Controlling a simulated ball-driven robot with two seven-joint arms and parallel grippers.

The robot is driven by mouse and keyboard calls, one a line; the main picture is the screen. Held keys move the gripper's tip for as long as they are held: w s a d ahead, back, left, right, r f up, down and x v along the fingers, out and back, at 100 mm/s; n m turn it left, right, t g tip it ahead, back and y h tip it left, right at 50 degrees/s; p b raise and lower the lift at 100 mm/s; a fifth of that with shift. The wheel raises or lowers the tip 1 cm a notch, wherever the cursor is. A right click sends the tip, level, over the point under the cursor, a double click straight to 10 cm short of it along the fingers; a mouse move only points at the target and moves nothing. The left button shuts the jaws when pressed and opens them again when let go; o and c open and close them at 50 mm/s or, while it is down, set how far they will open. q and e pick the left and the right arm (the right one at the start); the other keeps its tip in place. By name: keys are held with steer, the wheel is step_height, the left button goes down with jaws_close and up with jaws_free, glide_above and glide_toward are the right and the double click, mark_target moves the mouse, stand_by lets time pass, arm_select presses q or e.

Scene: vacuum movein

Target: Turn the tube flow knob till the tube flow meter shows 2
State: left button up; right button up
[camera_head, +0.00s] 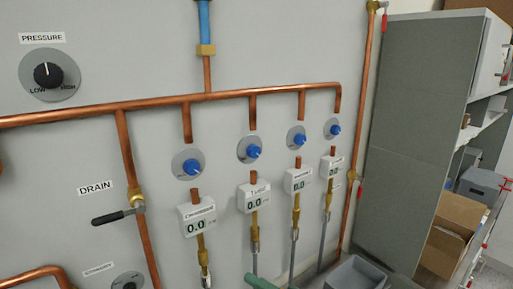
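The tube flow meter (254,203) is a small white box on the grey wall panel, second from the left in a row. Its label looks like "TUBE" and its display reads 0.0. The tube flow knob (252,151) is the blue knob on a round grey plate just above it, under the copper pipe. Neither of my grippers is in view.
Other blue knobs (191,167) and meters (197,226) flank the tube pair. A pressure knob (47,75) and a black drain handle (108,217) are on the left. A grey cabinet (415,120) and cardboard box (452,232) stand right. A grey bin (357,274) is below.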

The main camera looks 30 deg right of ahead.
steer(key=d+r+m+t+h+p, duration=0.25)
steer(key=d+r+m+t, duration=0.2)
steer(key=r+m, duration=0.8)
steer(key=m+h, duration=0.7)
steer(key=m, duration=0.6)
glide_toward(256, 155)
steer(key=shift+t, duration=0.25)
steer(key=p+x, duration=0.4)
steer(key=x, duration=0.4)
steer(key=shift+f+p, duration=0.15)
steer(key=shift+p, duration=0.25)
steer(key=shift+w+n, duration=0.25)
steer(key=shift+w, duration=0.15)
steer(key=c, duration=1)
